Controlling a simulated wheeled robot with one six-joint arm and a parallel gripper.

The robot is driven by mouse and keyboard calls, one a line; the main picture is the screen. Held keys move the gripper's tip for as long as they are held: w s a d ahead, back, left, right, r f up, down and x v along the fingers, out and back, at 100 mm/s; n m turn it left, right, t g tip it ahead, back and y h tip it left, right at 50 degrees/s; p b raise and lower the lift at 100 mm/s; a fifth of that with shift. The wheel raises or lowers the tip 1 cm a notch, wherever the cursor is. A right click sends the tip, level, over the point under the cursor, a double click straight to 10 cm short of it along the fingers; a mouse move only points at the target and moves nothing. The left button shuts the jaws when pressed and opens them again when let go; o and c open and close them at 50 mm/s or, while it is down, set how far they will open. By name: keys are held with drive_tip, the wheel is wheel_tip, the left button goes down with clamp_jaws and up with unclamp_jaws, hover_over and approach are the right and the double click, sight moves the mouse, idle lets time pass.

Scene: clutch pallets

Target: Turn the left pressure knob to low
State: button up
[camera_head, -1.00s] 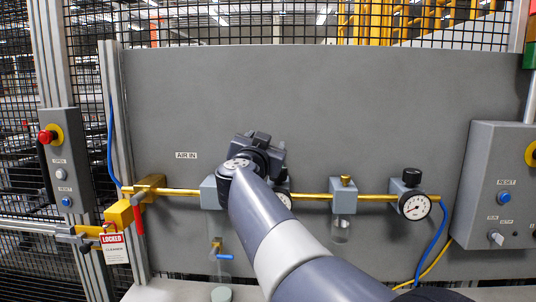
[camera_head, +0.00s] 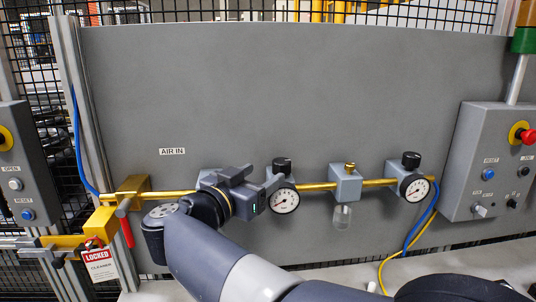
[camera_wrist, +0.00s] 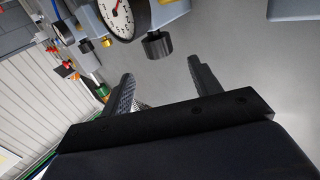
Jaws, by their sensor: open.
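The left pressure knob (camera_head: 281,165) is a black cylinder on top of a grey regulator with a round white gauge (camera_head: 284,201). In the wrist view the knob (camera_wrist: 157,45) hangs from the regulator, with the gauge (camera_wrist: 117,18) beside it. My gripper (camera_head: 262,177) is just left of the knob in the head view and points right. Its fingers (camera_wrist: 160,72) are open with nothing between them. The knob appears beyond the fingertips, in line with the gap, and seems apart from them. The gripper partly hides the regulator.
A brass pipe (camera_head: 318,187) runs along the grey board. A second regulator has a black knob (camera_head: 410,160) and gauge (camera_head: 414,188). A lubricator block (camera_head: 345,182) stands between. A red LOCKED tag (camera_head: 99,262) hangs at left. A control box (camera_head: 490,160) is at right.

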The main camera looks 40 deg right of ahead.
sight(286, 159)
drive_tip(key=shift+d, duration=0.45)
drive_tip(key=p+x, duration=0.1)
drive_tip(key=x, duration=0.8)
drive_tip(key=shift+w+d, duration=0.2)
drive_tip(key=shift+d, duration=0.05)
drive_tip(key=c, duration=1)
